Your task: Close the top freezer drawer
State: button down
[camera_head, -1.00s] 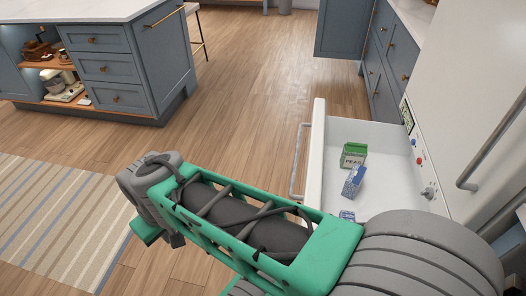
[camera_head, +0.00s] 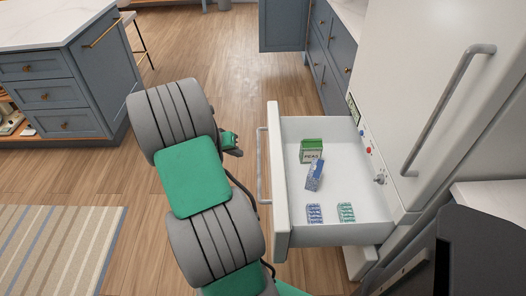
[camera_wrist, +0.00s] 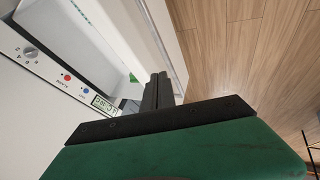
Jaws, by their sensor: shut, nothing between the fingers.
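The top freezer drawer (camera_head: 281,240) is pulled well out of the white fridge-freezer, with its front facing left and a grey bar handle (camera_head: 262,165) on it. Inside lie a green peas box (camera_head: 312,146), a blue-and-white box (camera_head: 314,176) and two small packs, one blue (camera_head: 314,213) and one green (camera_head: 346,212). My gripper (camera_head: 236,148) is left of the handle, apart from it in the picture; my arm hides part of it. In the wrist view, my gripper's dark fingers (camera_wrist: 159,88) are together and empty, near the drawer's white front (camera_wrist: 160,38).
A control panel (camera_head: 366,145) with a knob is behind the drawer. The tall fridge door (camera_head: 440,90) has a long handle. Blue cabinets (camera_head: 330,50) stand beyond, and a blue island (camera_head: 60,85) at left. Wooden floor (camera_head: 200,50) and a striped rug (camera_head: 60,245) lie left of the drawer.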

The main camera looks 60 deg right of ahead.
jog(key=s+d+f, duration=0.6)
jog(key=d+f, duration=0.2)
jog(key=shift+s, duration=0.35)
jog(key=shift+f, duration=0.1)
